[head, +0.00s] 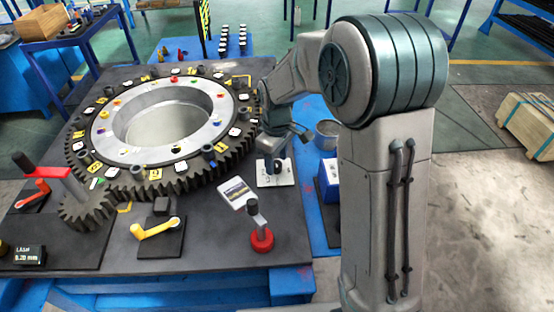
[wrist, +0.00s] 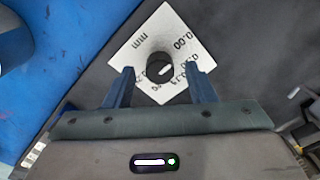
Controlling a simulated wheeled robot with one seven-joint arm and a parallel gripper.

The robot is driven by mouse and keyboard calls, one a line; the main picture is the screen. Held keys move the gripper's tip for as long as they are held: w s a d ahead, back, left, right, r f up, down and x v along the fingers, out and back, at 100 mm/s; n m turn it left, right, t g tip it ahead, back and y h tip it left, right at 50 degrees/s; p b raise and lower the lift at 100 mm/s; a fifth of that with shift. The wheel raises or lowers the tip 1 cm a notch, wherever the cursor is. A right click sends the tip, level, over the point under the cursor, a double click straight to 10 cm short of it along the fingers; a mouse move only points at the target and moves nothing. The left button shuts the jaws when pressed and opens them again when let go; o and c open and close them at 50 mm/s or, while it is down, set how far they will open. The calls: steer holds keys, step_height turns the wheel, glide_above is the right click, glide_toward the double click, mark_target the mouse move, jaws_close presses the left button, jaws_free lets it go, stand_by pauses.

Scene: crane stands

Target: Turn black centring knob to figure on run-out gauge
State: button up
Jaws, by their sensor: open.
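The black knob (wrist: 160,67) shows in the wrist view with a light mark on its top. It stands on a white square plate (wrist: 150,38) printed with figures and "mm". In the head view my gripper (head: 272,166) points down over the plate. A black display (head: 27,256) at lower left reads "LASH 0.20 mm"; I see no display labelled run-out.
The large toothed ring (head: 160,130) carries many small parts. A printed card (head: 237,193), a red-based black-topped handle (head: 261,238), a yellow crank (head: 157,228) and a red lever (head: 50,177) stand nearby. A metal pot (head: 327,134) and blue box (head: 329,180) are right of the plate.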

steer(key=shift+f, duration=0.4)
steer(key=c, duration=1)
steer(key=shift+o, duration=0.2)
